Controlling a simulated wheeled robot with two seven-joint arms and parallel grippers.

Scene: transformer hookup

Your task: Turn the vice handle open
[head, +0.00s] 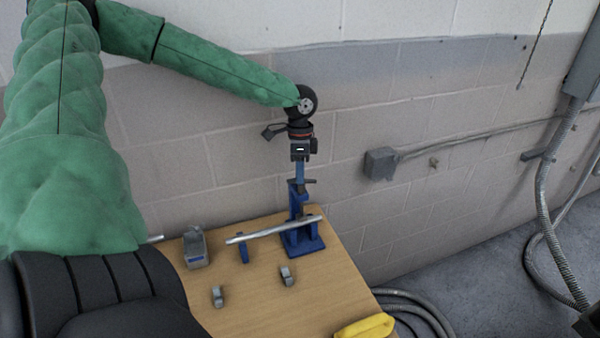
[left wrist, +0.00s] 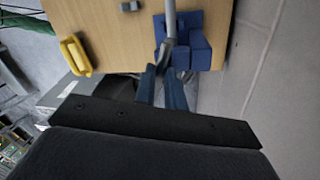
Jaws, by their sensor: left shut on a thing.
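The blue vice (head: 302,240) stands near the back right edge of the wooden table, with a long grey pipe (head: 272,230) lying across it. A small dark handle (head: 310,181) sits at the top of the vice's upright post. My left gripper (head: 299,178) points straight down at this handle, and its blue fingers are shut on it. In the left wrist view the fingers (left wrist: 163,75) come together above the vice (left wrist: 190,42), beside the pipe (left wrist: 171,20). The exact contact on the handle is too small to see. My right gripper is not in view.
On the table (head: 330,290) are a grey block (head: 196,248), a small blue support (head: 243,249) by the pipe, two small grey clips (head: 287,276) and a yellow piece (head: 364,328). A block wall with a grey box (head: 380,163) stands behind. Grey hose (head: 425,313) lies on the floor at right.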

